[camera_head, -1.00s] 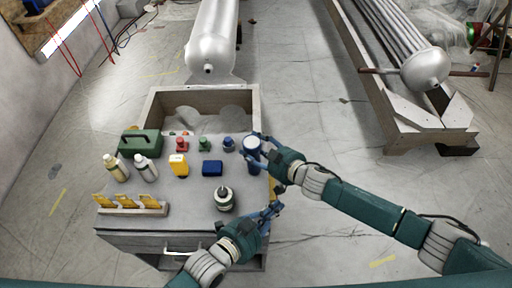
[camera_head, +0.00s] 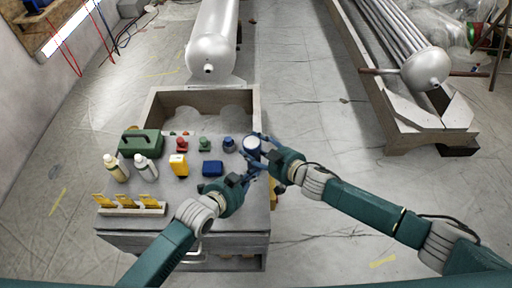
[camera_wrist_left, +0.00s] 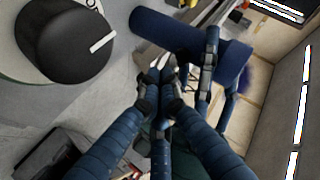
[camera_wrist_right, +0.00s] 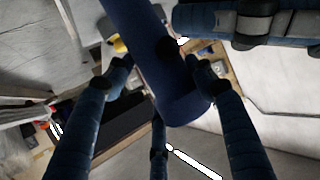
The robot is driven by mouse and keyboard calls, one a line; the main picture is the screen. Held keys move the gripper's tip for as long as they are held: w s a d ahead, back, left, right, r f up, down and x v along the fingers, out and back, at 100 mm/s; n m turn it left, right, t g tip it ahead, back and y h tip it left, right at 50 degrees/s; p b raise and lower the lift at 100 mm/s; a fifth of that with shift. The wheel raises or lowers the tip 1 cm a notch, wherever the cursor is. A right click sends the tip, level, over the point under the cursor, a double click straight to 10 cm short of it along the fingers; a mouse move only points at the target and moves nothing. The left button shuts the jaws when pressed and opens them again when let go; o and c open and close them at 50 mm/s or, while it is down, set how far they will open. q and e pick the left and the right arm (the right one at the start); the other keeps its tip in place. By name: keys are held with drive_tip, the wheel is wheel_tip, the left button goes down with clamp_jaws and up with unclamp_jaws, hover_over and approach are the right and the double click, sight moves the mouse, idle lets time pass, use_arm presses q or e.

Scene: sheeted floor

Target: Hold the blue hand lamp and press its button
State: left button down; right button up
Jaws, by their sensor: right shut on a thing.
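The blue hand lamp (camera_head: 252,145) is a dark blue cylinder with a pale round end, held above the table's right edge. It also shows in the left wrist view (camera_wrist_left: 225,60) and the right wrist view (camera_wrist_right: 145,40). My right gripper (camera_head: 256,150) is shut on the lamp, with its fingers around the body. A dark round spot (camera_wrist_right: 166,47) shows on the lamp's side; it may be the button. My left gripper (camera_head: 254,171) is close beside the lamp, its fingertips together (camera_wrist_left: 162,82) and empty. I cannot tell whether they touch the lamp.
On the table (camera_head: 227,225) stand a green case (camera_head: 140,143), two bottles (camera_head: 146,167), a yellow box (camera_head: 179,165), a blue box (camera_head: 212,168) and several small coloured items. A dark-topped round object (camera_wrist_left: 65,35) shows in the left wrist view.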

use_arm(q)
drive_tip(key=shift+w, duration=0.75)
idle(0.9)
drive_tip(key=shift+w, duration=0.5)
drive_tip(key=shift+s, duration=0.5)
idle(0.4)
drive_tip(key=s, duration=0.6)
drive_tip(key=shift+f, duration=0.1)
